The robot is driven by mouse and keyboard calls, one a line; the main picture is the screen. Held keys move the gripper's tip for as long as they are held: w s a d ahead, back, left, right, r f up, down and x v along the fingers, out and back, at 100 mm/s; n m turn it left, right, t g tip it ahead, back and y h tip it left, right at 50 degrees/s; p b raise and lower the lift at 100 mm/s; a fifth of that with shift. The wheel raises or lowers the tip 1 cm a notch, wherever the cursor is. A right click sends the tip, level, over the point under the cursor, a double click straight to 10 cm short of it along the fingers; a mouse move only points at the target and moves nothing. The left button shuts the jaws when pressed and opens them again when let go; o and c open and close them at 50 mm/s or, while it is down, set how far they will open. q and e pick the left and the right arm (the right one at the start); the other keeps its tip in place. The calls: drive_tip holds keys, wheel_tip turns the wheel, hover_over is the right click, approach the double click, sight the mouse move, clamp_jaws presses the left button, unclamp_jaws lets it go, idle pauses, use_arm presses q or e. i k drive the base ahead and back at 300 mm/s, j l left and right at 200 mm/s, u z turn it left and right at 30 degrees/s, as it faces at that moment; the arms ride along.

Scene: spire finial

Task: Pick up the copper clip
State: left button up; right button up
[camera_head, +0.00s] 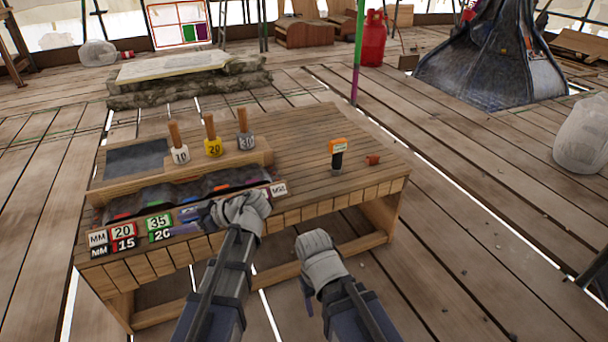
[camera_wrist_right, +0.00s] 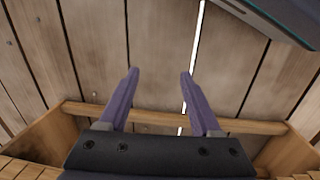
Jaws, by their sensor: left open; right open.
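A small copper-brown piece (camera_head: 373,160), which looks like the copper clip, lies on the right part of the wooden workbench (camera_head: 300,135). It is too small to make out its shape. My left gripper (camera_head: 190,221) is open at the bench's front edge, over the row of labelled bins and well left of the piece. My right gripper (camera_wrist_right: 159,73) is open and empty in the right wrist view, with floor planks beyond its purple fingers. In the head view its hand is in front of the bench, its fingers mostly hidden.
An orange-and-black tool (camera_head: 337,153) stands on the bench just left of the copper piece. Three wooden-handled pieces marked with numbers (camera_head: 212,137) stand at the back left. The bench top around the copper piece is otherwise clear. A red gas cylinder (camera_head: 373,40) stands far behind.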

sight(374, 158)
drive_tip(key=z, duration=1.5)
drive_tip(key=j+z, duration=0.15)
drive_tip(key=z, duration=0.15)
drive_tip(key=j+z, duration=0.15)
drive_tip(key=z, duration=0.2)
drive_tip(key=i+j, duration=0.1)
drive_tip(key=j, duration=0.85)
drive_tip(key=i+j, duration=0.15)
drive_tip(key=j, duration=0.3)
